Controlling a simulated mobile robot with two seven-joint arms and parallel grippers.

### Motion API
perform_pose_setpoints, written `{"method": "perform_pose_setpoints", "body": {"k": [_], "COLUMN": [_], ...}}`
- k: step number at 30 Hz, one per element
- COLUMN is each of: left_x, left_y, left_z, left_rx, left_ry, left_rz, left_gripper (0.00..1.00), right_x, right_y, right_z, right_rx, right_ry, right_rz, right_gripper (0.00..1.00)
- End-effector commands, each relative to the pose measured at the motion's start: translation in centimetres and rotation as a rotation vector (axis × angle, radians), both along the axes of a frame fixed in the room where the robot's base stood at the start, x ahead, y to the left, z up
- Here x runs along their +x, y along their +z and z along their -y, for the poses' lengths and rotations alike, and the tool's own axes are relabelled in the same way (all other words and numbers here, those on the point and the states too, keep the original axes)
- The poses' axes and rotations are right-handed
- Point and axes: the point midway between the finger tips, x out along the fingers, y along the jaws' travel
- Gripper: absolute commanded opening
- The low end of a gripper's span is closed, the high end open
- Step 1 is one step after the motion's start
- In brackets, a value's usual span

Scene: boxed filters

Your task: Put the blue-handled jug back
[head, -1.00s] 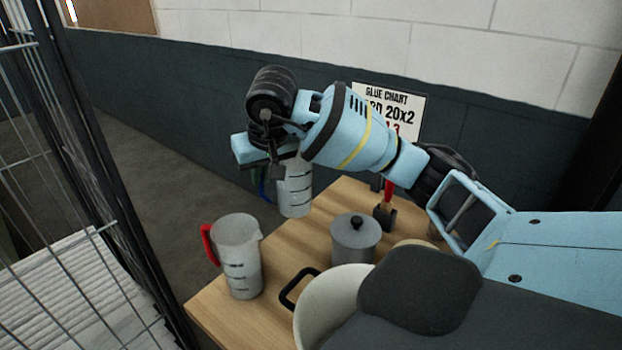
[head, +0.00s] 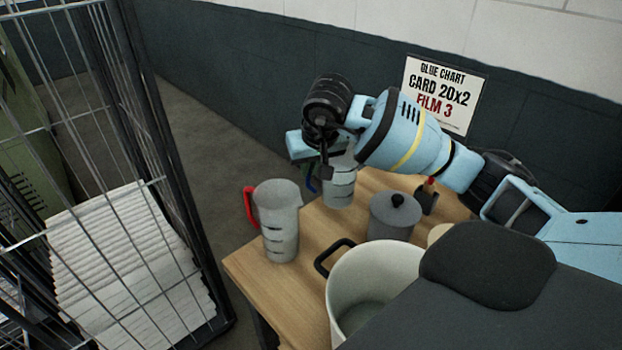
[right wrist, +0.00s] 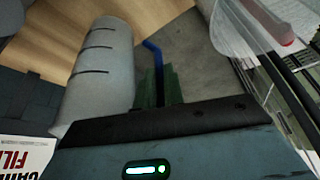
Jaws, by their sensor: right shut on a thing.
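The blue-handled jug (head: 341,186) is a grey-white measuring jug with dark marks, upright at the far left edge of the wooden table. Its base looks at or just above the table top; I cannot tell if it touches. My right gripper (head: 318,170) is shut on its blue handle and partly hides the jug's top. In the right wrist view the jug (right wrist: 98,80) stands left of the green fingers (right wrist: 160,88), with the blue handle (right wrist: 154,52) between them. My left gripper is not in view.
A red-handled jug (head: 278,222) stands near the table's front left. A lidded grey pot (head: 393,216) and a large white pot (head: 345,282) with a black handle are on the table (head: 248,262). A wire cage (head: 130,120) with white stacks (head: 120,255) stands left. A sign (head: 440,95) hangs behind.

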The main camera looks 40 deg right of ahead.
Motion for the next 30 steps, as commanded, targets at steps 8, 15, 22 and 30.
{"method": "perform_pose_setpoints", "body": {"k": [8, 15, 22, 30], "left_x": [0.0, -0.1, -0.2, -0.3], "left_y": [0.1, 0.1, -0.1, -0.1], "left_z": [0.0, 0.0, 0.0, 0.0], "left_rx": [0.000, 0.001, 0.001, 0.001], "left_ry": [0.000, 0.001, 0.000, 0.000], "left_rz": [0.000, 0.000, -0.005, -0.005], "left_gripper": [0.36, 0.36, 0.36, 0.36], "right_x": [-0.1, 0.0, 0.0, 0.0], "right_y": [-2.6, -3.6, -3.9, -4.0], "right_z": [0.0, 0.0, 0.0, 0.0], "right_rx": [0.000, -0.001, -0.001, 0.000], "right_ry": [0.000, 0.000, 0.001, 0.001], "right_rz": [-0.001, 0.003, 0.002, 0.000], "right_gripper": [0.00, 0.00, 0.00, 0.32]}}
